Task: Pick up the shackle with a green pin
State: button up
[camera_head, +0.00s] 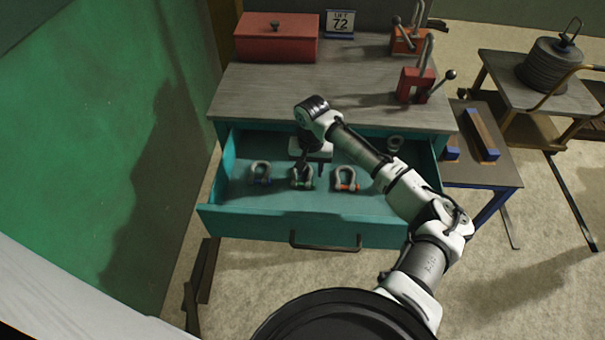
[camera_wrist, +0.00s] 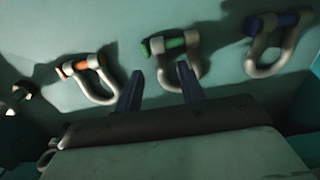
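The shackle with a green pin (camera_head: 302,180) lies in the open teal drawer, in the middle of a row of three grey shackles. In the wrist view this shackle (camera_wrist: 176,44) has its green pin toward the top and its bow toward my gripper. In the head view my gripper (camera_head: 305,164) is over the drawer and partly hidden by my wrist.
A blue-pin shackle (camera_head: 261,173) and an orange-pin shackle (camera_head: 346,179) lie on either side. Another shackle (camera_head: 395,143) lies at the drawer's back right. The drawer front (camera_head: 285,224) and the benchtop (camera_head: 265,92) bound the space. A red box (camera_head: 277,43) stands on the bench.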

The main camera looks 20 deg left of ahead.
aim_at(310, 176)
jog(key=shift+f, duration=1.1)
grip_shut()
jog(key=shift+r, duration=0.1)
jog(key=shift+r, duration=0.1)
notch_tip(310, 176, up, 20)
jog(key=b, duration=0.2)
jog(key=shift+b, duration=0.4)
